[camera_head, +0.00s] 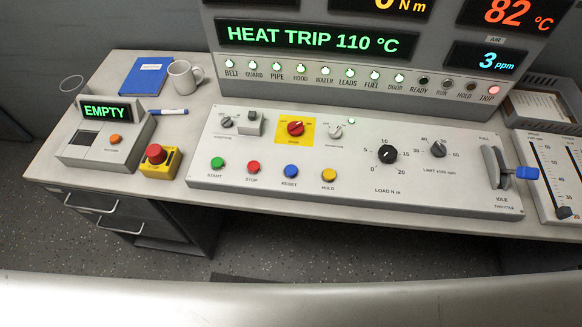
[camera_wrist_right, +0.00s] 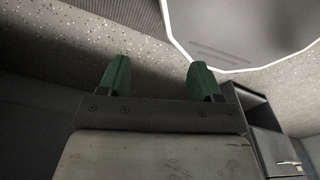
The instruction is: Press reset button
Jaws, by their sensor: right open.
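The blue RESET button (camera_head: 291,171) is on the grey control panel (camera_head: 350,190) in the head view. It stands between the red STOP button (camera_head: 253,167) and the yellow HOLD button (camera_head: 329,174). The green START button (camera_head: 217,162) is at the left of this row. The display (camera_head: 310,38) above reads HEAT TRIP 110 °C, and the TRIP lamp (camera_head: 493,90) is lit red. My right gripper (camera_wrist_right: 160,78) shows in the right wrist view with its two green fingers apart and nothing between them, away from the panel. My left gripper is not in view.
A red emergency-stop button on a yellow box (camera_head: 160,161) stands left of the panel, by the EMPTY display unit (camera_head: 107,134). A throttle lever (camera_head: 497,168) rises at the panel's right.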

